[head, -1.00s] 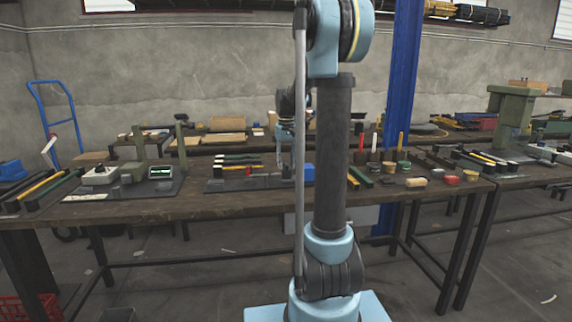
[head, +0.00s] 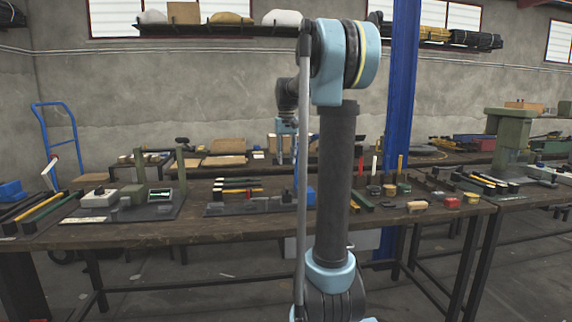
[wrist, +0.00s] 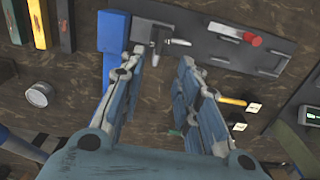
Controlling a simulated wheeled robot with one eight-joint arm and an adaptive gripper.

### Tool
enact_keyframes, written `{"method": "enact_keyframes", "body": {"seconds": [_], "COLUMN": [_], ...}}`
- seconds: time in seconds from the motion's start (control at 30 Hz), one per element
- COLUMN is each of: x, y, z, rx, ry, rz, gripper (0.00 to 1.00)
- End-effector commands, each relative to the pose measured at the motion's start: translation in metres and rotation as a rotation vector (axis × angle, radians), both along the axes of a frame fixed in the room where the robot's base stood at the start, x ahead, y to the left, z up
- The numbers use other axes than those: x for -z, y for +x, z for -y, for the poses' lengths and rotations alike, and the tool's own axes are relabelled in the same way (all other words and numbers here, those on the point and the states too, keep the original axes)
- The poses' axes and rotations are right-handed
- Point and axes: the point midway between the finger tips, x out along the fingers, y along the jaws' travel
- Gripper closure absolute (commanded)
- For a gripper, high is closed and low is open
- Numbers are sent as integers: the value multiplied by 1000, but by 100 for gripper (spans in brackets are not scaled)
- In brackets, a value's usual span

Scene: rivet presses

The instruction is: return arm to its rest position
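My arm stands upright in the middle of the head view, and my gripper (head: 281,158) hangs partly hidden behind its thin grey rod, over the bench. In the wrist view my gripper (wrist: 163,60) points down at the bench with its two fingers apart. Nothing shows held between them. Below the fingertips lie a dark plate (wrist: 225,45) with a small metal fitting and a red-handled piece (wrist: 235,35), and a blue block (wrist: 113,45) beside it.
The wooden workbench (head: 150,232) carries tools, a fixture with a small display (head: 160,195), and several small pots at right. A blue post (head: 402,90) stands behind. A green press (head: 512,130) is at far right.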

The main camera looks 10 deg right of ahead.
Motion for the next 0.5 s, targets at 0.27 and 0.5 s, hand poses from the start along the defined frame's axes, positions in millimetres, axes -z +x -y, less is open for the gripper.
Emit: {"method": "enact_keyframes", "body": {"seconds": [0.27, 0.5], "x": [0, 8], "y": [-1, -37], "z": [0, 0], "rx": [0, -3], "ry": [0, 0], "rz": [0, 16], "gripper": [70, 70]}}
